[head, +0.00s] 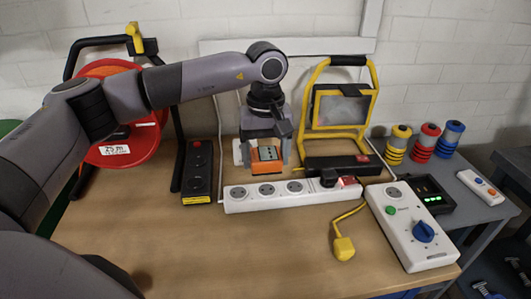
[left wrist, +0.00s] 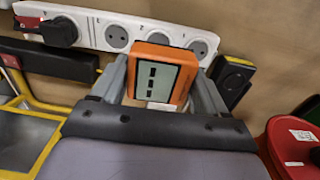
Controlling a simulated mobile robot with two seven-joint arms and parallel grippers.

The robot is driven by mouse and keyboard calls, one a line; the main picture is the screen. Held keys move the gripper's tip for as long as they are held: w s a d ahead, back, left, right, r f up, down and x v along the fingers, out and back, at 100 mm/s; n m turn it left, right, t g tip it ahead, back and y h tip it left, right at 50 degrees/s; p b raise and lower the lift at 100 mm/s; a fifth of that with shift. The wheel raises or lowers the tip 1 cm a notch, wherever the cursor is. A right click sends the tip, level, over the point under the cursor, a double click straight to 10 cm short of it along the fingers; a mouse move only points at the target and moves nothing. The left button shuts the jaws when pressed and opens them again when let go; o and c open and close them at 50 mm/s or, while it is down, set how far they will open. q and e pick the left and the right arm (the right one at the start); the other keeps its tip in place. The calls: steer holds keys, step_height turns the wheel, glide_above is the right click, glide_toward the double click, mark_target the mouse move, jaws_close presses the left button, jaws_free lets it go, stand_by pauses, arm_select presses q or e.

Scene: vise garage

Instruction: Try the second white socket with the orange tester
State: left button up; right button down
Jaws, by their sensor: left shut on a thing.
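The orange tester (head: 266,154) is held between the fingers of my left gripper (head: 266,163), which is shut on it. It also shows in the left wrist view (left wrist: 161,72), with dark bars on its grey screen. The white socket strip (head: 255,204) lies on the bench just in front of the tester. Three round sockets show empty, and a black plug (head: 328,178) sits toward its right end near a red switch. The tester is behind the second socket from the left (head: 266,189). I cannot tell its height above the bench. My right gripper is not in view.
A black strip (head: 198,170) and red cable reel (head: 120,145) stand left. A yellow work lamp (head: 341,108) stands behind. A white box with a blue knob (head: 410,225) and yellow plug (head: 343,248) are right. The front bench is clear.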

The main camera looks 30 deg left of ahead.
mark_target(266, 189)
arm_select(q)
steer(key=shift+f+b, duration=1.75)
steer(key=shift+f, duration=1.05)
steer(key=shift+f+b, duration=0.45)
steer(key=shift+f, duration=0.1)
steer(key=o, duration=1.5)
steer(key=shift+o, duration=0.2)
step_height(266, 189, up, 7)
steer(key=shift+r, duration=0.1)
